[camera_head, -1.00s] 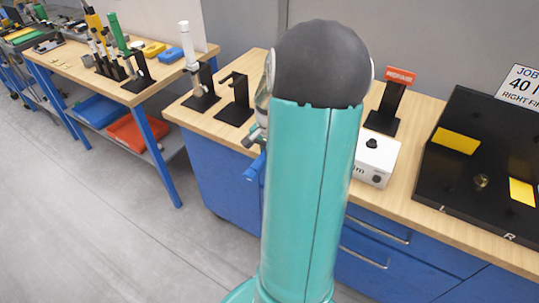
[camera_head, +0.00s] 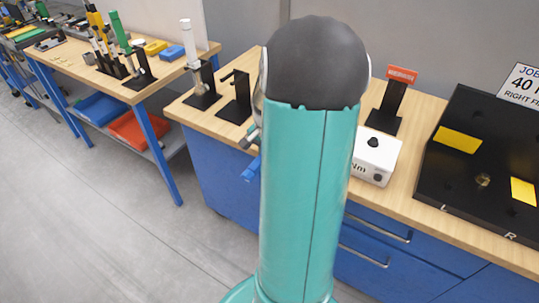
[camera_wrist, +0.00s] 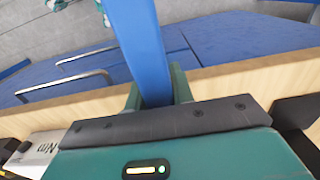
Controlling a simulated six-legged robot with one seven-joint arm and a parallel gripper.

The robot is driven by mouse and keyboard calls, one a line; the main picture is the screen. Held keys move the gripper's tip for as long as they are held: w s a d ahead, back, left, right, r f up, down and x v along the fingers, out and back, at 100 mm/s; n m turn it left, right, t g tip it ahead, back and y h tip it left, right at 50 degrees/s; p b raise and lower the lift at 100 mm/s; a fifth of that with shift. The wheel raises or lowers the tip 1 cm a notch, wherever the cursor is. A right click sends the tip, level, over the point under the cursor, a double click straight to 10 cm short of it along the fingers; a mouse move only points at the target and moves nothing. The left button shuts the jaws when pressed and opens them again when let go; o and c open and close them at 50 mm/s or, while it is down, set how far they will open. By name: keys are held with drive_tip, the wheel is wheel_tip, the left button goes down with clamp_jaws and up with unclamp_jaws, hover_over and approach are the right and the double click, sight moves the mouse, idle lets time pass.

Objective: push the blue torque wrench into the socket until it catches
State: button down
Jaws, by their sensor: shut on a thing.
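The blue torque wrench (camera_wrist: 140,40) runs up from between the fingers of my gripper (camera_wrist: 158,92) in the wrist view. The gripper is shut on it. In the head view only a short blue end of the wrench (camera_head: 251,170) shows left of my teal arm, in front of the bench edge. My arm hides the gripper's fingers and the rest of the wrench there. A white box marked Nm (camera_head: 375,160) with a black round fitting on top stands right of my arm. A small brass fitting (camera_head: 483,180) sits on the black board. I cannot tell which is the socket.
An empty black stand (camera_head: 236,98) and one holding a white-handled tool (camera_head: 204,88) stand left of my arm. A stand with a red label (camera_head: 402,75) is behind the box. The black board (camera_head: 460,195) fills the bench's right. Another bench (camera_head: 105,60) is at left.

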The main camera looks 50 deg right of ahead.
drive_tip(key=shift+s+a, duration=0.15)
drive_tip(key=shift+a, duration=1.3)
drive_tip(key=shift+r, duration=0.15)
drive_tip(key=shift+r, duration=3.4)
